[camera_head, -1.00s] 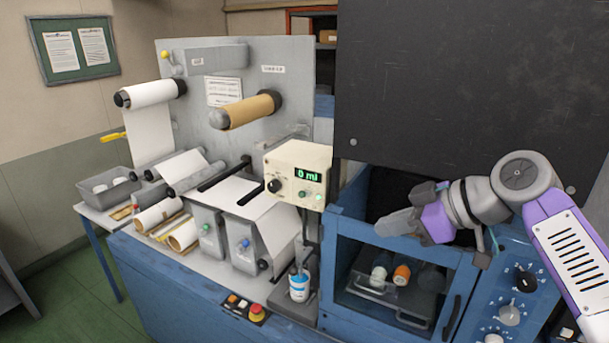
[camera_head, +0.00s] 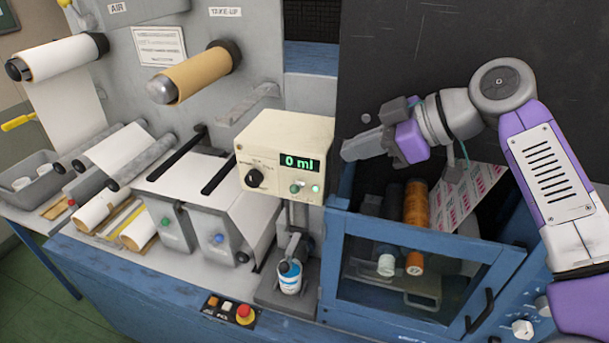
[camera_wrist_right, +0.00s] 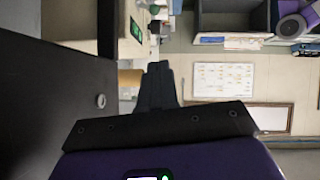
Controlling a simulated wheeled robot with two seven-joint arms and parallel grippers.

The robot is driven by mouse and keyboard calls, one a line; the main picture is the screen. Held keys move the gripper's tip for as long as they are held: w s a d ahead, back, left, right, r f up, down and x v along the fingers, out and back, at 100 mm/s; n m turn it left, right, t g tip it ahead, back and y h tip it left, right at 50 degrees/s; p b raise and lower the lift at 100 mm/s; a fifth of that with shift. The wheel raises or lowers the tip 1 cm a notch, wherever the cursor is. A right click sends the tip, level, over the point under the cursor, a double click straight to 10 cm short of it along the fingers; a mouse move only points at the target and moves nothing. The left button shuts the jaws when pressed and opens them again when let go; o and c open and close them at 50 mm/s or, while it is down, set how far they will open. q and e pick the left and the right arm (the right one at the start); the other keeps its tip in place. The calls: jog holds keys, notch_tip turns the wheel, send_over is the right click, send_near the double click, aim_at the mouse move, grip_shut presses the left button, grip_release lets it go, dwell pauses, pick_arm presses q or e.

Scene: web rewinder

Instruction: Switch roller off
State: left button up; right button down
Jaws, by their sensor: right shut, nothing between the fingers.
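A control strip (camera_head: 230,309) with a red round button (camera_head: 245,312) and small orange and white switches lies on the blue front edge of the rewinder. A cream box (camera_head: 286,165) has a green "0 ml" display, a black knob and small green lights. My right gripper (camera_head: 349,151) is shut and empty, just right of the cream box and above the blue cabinet; its fingers also show in the wrist view (camera_wrist_right: 157,86). Which control belongs to the roller cannot be read. My left gripper is not in view.
A brown roll (camera_head: 196,75) and a white roll (camera_head: 60,52) sit on the grey panel. A blue windowed cabinet (camera_head: 410,235) holds rollers and a printed web. A dark panel (camera_head: 430,60) rises behind my right arm. A bottle (camera_head: 290,278) stands below the cream box.

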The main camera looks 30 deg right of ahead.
jog(key=b, duration=0.1)
send_over(297, 187)
jog(key=s, duration=0.2)
jog(key=f, duration=0.4)
jog(key=d+f, duration=0.1)
jog(key=f, duration=0.1)
jog(key=shift+s, duration=0.2)
jog(key=f, duration=0.2)
jog(key=shift+w+f, duration=0.25)
jog(key=shift+f, duration=0.05)
jog(key=shift+w+f+b, duration=0.15)
jog(key=shift+f+b, duration=0.15)
jog(key=shift+f, duration=0.35)
